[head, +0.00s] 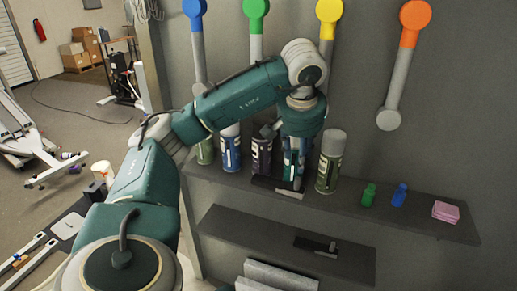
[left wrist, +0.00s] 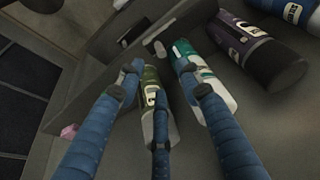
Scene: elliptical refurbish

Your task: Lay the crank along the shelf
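A dark bar with a short light grey peg, which looks like the crank (head: 271,187), lies at the front edge of the upper shelf (head: 415,213), before the spray cans. In the left wrist view a dark bar with a grey peg (left wrist: 160,49) shows beyond the fingertips. A similar dark bar with a grey peg (head: 317,244) lies on the lower shelf (head: 235,227). My left gripper (head: 293,160) hangs fingers down over the upper shelf, in front of the teal-labelled can. Its blue fingers (left wrist: 160,90) are spread and seem to hold nothing. My right gripper is out of view.
Several spray cans stand along the upper shelf, including a green one (head: 331,162) just right of my gripper. A green bottle (head: 369,195), a blue bottle (head: 399,195) and a pink block (head: 446,212) are farther right. Coloured-ended grey arms (head: 397,85) hang above.

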